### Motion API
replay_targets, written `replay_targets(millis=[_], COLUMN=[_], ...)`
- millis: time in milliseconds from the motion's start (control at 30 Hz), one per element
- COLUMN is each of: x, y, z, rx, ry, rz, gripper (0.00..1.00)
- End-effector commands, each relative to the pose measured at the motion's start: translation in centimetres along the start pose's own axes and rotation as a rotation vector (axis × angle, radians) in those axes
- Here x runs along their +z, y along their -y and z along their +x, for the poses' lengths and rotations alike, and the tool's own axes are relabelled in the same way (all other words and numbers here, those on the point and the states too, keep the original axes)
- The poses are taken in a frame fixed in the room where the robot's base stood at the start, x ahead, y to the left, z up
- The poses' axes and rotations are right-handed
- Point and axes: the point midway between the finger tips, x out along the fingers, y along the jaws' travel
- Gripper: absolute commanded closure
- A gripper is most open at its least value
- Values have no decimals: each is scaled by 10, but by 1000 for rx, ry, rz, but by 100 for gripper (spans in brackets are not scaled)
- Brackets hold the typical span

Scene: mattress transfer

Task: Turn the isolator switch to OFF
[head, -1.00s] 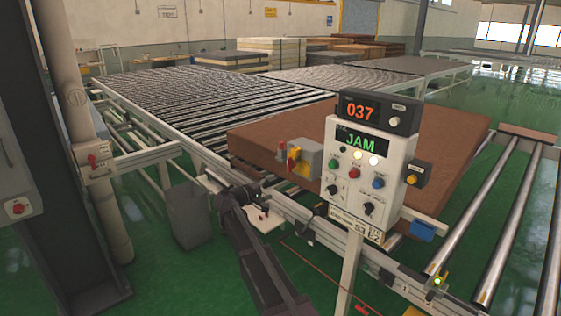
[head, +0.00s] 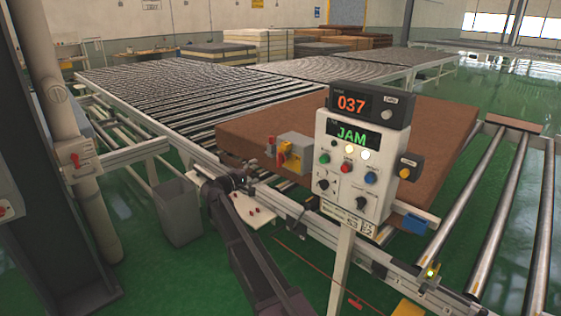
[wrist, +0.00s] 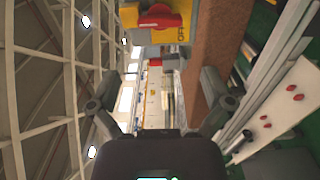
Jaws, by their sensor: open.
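The isolator switch (head: 291,152) is a grey box with a yellow plate and a red handle. It sits at the near edge of the conveyor, left of the JAM panel. In the wrist view its red handle (wrist: 160,15) shows on the yellow plate at the top edge, partly cut off. I cannot read the switch position. My gripper (wrist: 160,88) is open and empty, its fingers spread below the switch in that picture. In the head view my gripper (head: 240,183) is small and dark, left of and lower than the switch, apart from it.
The control panel (head: 352,165) stands on a post right of the switch, showing 037 and JAM. A brown mattress (head: 430,130) lies behind it on the rollers. A white plate with red knobs (head: 250,212) is beside my arm. A grey bin (head: 178,212) and another red switch (head: 75,160) are left.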

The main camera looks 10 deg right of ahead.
Motion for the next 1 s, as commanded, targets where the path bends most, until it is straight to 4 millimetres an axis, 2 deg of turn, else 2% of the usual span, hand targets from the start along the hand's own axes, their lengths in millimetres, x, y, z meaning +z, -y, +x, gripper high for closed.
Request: replay_targets(millis=[700, 1000], x=[-1, -1], y=[0, 0], z=[102, 119], rx=[0, 0], ry=[1, 0], rz=[0, 0], gripper=[0, 0])
